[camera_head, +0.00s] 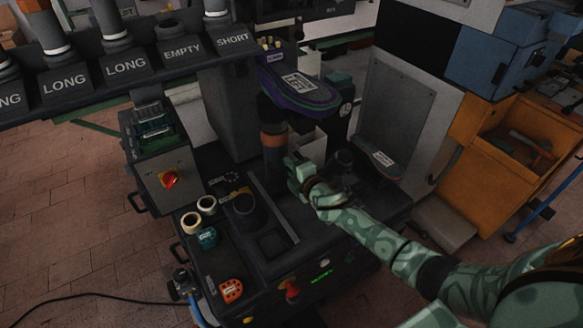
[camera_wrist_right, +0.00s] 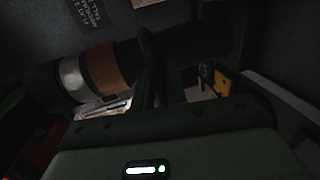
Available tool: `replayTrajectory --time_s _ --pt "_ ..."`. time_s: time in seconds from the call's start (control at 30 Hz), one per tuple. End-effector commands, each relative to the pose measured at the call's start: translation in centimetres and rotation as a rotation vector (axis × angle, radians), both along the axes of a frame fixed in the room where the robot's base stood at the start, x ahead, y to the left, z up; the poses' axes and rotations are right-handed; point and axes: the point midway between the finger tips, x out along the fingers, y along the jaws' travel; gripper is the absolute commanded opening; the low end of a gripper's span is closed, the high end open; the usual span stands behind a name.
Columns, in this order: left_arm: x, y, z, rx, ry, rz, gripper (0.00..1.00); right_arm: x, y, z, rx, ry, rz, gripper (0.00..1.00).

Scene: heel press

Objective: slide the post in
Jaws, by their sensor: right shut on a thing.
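The post (camera_head: 273,139) is a dark cylinder with an orange-brown band, standing roughly upright in the head view. It sits below the purple-edged, shoe-shaped head (camera_head: 300,92) of the press. My right gripper (camera_head: 289,168) is at the post's side, low down, and is shut on it. In the right wrist view the post (camera_wrist_right: 112,66) runs across the picture with a silver band beside the brown one, and the fingers of my right gripper (camera_wrist_right: 154,68) cross it. The post's top and bottom ends are dark and partly hidden, so I cannot tell how they seat. My left gripper is out of view.
A rack (camera_head: 125,66) at upper left carries posts over LONG, EMPTY and SHORT labels. A black round holder (camera_head: 249,208), cream rings (camera_head: 206,204) and an orange part (camera_head: 231,290) are on the bench. A second shoe-shaped pad (camera_head: 380,158) is at right; an orange bin (camera_head: 515,150) stands beyond.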

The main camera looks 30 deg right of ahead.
Motion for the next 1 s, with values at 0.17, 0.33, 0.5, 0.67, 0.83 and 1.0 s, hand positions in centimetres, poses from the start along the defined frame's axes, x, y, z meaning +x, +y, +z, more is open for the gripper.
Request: replayTrajectory --time_s 0.17,0.33,0.5,0.67,0.83,1.0 --pt "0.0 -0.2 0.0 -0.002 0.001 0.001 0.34 0.2 0.0 0.3 0.001 -0.005 -0.002 0.00" --pt "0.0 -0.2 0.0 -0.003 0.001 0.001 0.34 0.2 0.0 0.2 0.000 -0.004 -0.002 0.33" --pt "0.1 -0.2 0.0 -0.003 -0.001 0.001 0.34 0.1 0.0 0.2 0.000 -0.003 -0.001 0.33" --pt "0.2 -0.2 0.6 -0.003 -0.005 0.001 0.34 -1.1 -0.2 0.5 0.000 -0.003 -0.001 0.33" --pt "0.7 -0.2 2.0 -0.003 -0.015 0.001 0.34 -4.8 -0.4 1.5 0.001 -0.003 0.001 0.33" --pt "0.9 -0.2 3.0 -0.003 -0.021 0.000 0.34 -9.5 -0.8 2.4 0.000 -0.002 -0.001 0.33"
